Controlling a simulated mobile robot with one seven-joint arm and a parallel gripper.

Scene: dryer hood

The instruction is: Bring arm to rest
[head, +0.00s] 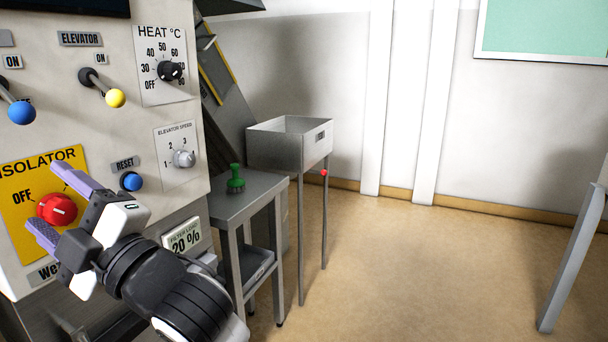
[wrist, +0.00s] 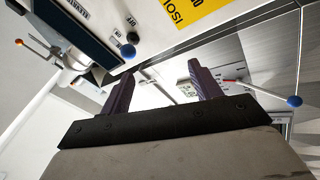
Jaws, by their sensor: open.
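My gripper (head: 43,196) is at the left of the head view, in front of the control panel (head: 120,50). Its two purple fingers are spread apart. In the wrist view the gripper (wrist: 161,70) is open with nothing held between the fingers. In the head view the red isolator knob (head: 57,208) on its yellow plate (head: 65,165) appears between the fingers. The wrist view shows part of the yellow plate (wrist: 185,12) beyond the fingers, but no knob between them. The gap to the panel is hard to judge.
Levers with blue (head: 21,112) and yellow (head: 115,98) balls and a blue reset button (head: 132,181) stick out of the panel. A small table (head: 260,188) with a green object (head: 235,180) and a metal bin (head: 275,150) stand right of it.

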